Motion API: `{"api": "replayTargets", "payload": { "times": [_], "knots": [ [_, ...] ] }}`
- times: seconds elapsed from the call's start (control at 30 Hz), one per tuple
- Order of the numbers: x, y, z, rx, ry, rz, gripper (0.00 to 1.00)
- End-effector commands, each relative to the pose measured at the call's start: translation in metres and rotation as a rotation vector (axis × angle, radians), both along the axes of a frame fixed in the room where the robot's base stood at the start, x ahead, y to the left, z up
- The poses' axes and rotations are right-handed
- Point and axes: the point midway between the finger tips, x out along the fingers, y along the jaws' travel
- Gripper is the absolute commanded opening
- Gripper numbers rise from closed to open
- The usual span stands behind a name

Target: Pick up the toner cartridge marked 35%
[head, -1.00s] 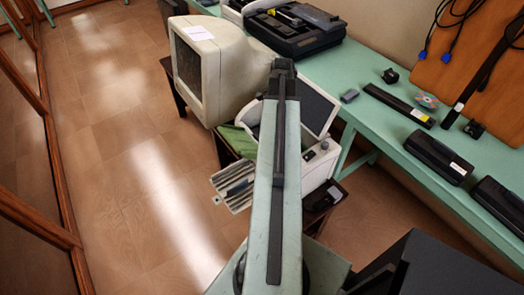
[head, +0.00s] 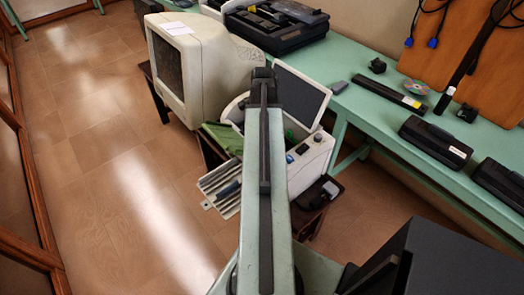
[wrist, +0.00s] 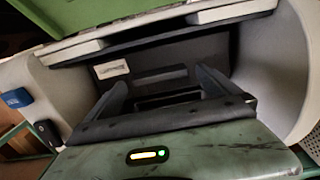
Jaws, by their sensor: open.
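Several long black cartridges lie on the green bench in the head view: one with a yellow label (head: 390,93), one with a white label (head: 435,140), one at the right edge (head: 503,181). No 35% mark is legible on any. A white machine (head: 313,157) with its dark lid raised stands on a low table behind my arm. The wrist view looks into a pale-walled housing with a dark interior; a small light label (wrist: 112,68) shows inside, unreadable. My gripper (wrist: 162,84) is open there, its dark fingers apart and nothing visibly held; my arm hides it in the head view.
A beige monitor (head: 190,68) stands left of the white machine. A grey slotted tray (head: 222,188) sticks out at the machine's left. A black printer-like unit (head: 275,25) sits on the bench's far end. The tiled floor (head: 110,170) at left is clear.

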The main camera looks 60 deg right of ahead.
Motion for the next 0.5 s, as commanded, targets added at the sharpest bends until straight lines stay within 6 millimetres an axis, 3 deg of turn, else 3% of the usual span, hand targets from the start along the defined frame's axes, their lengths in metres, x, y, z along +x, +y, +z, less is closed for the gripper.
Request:
{"api": "replayTargets", "payload": {
  "times": [0.03, 0.1, 0.33, 0.37, 0.5],
  "knots": [
    [-0.0002, 0.0002, -0.0191, 0.0, 0.0, 0.0, 1.0],
    [0.0, 0.0001, -0.0259, 0.0, 0.0, 0.0, 1.0],
    [0.0003, 0.0002, -0.0226, 0.0, 0.0, 0.001, 1.0],
    [0.0003, 0.0003, -0.0225, 0.0, 0.0, 0.001, 0.94],
    [0.0004, 0.0004, -0.0225, 0.0, 0.0, 0.001, 0.56]
  ]
}}
